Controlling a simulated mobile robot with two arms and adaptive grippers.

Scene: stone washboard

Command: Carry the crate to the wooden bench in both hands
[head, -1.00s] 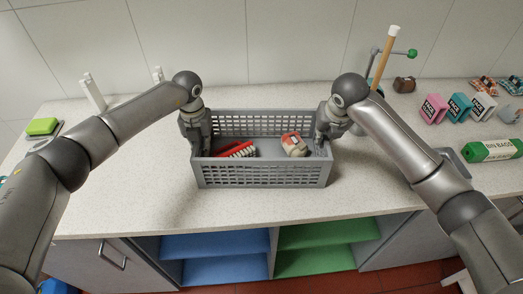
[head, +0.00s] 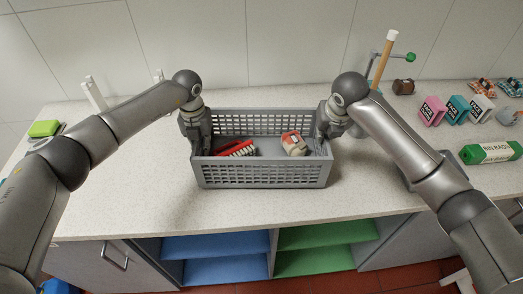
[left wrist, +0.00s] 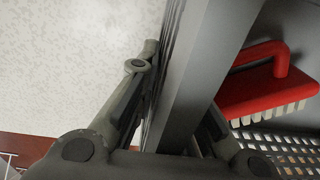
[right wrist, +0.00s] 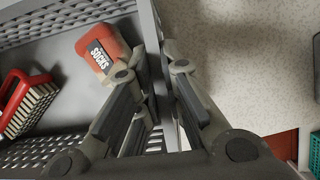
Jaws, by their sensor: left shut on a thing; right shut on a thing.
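The grey plastic crate (head: 262,178) with lattice walls is level over the pale counter; whether it touches the counter is hard to tell. A red brush (head: 236,149) and a red and beige packet marked SOCKS (head: 293,144) lie inside. My left gripper (head: 197,138) is shut on the crate's left end wall, one finger on each side, as the left wrist view shows too (left wrist: 172,95). My right gripper (head: 325,133) is shut on the right end wall, also seen in the right wrist view (right wrist: 155,78). No wooden bench is in view.
The speckled counter (head: 130,195) is clear left of the crate. On the right are a green bin bags box (head: 490,152), small coloured boxes (head: 457,108) and a stand with a wooden stick (head: 384,65). A green sponge (head: 44,128) is far left. Blue and green shelves lie below.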

